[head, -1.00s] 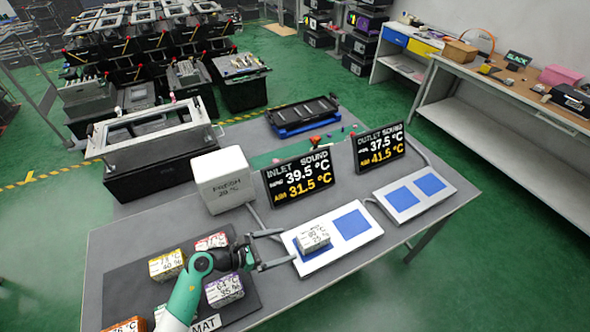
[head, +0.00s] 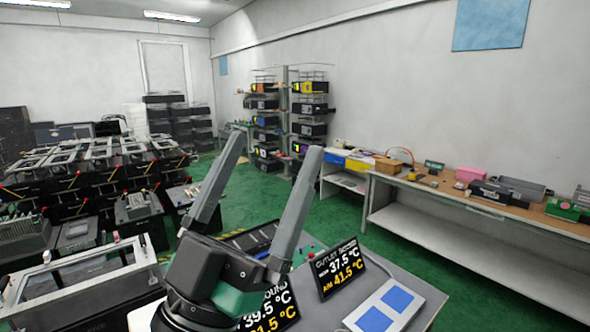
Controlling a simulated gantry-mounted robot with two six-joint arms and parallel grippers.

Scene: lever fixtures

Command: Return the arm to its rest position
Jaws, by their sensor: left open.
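My left gripper (head: 258,200) is raised close to the camera in the head view. Its two grey fingers point up and stand wide apart with nothing between them. The outlet sign (head: 341,276) stands on the grey table to the right and reads 37.5 °C over 41.5 °C. A white pad with two blue squares (head: 384,309) lies in front of it. My right gripper is not in view.
A black fixture with a grey frame (head: 78,287) stands at the lower left. A long bench (head: 450,195) with boxes runs along the right wall. Shelves of coloured units (head: 310,110) stand at the back. Green floor is open between the table and bench.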

